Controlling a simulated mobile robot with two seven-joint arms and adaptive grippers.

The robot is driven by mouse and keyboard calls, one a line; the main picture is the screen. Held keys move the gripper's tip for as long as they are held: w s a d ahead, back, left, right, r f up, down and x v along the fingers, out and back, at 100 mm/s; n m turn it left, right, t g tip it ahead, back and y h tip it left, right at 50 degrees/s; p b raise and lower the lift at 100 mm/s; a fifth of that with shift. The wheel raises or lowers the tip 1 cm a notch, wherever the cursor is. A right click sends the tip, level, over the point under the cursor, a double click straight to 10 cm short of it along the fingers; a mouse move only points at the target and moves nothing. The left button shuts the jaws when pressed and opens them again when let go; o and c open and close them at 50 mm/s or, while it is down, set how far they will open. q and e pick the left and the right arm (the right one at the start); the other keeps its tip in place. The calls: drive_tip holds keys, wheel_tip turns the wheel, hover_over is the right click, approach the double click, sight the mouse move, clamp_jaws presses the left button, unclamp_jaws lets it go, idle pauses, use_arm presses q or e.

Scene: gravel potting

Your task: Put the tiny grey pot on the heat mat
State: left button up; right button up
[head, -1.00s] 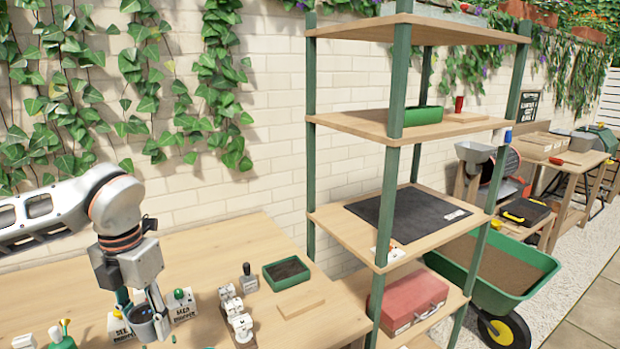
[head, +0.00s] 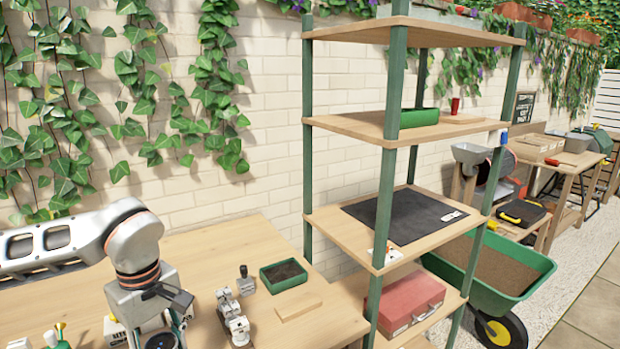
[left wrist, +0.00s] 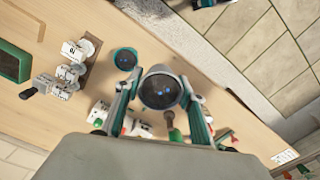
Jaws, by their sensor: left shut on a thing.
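The tiny grey pot (head: 160,342) is held in my left gripper (head: 168,330) at the bottom left of the head view, partly cut off by the frame edge. In the left wrist view the pot (left wrist: 160,91) sits between the two fingers, with a dark inside and bits of blue. The left gripper (left wrist: 162,82) is shut on it, above the wooden bench. The heat mat (head: 424,216), a flat dark sheet with a white label, lies on the middle shelf of the rack, well to the right of the gripper. My right gripper is not in view.
On the bench (head: 215,245) are a green soil tray (head: 284,288), a wooden block (head: 298,307) and small white-grey items (head: 232,318). A teal pot (left wrist: 125,58) stands beside the held pot in the wrist view. Green rack posts (head: 386,190) frame the shelf. The mat is bare.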

use_arm(q)
drive_tip(key=m, duration=0.4)
drive_tip(key=d+f+m, duration=0.1)
drive_tip(key=shift+s+m, duration=0.35)
drive_tip(key=shift+m, duration=0.05)
drive_tip(key=m, duration=0.3)
drive_tip(key=d+m, duration=0.1)
drive_tip(key=m, duration=0.1)
drive_tip(key=shift+s+f, duration=0.25)
drive_tip(key=shift+f, duration=0.15)
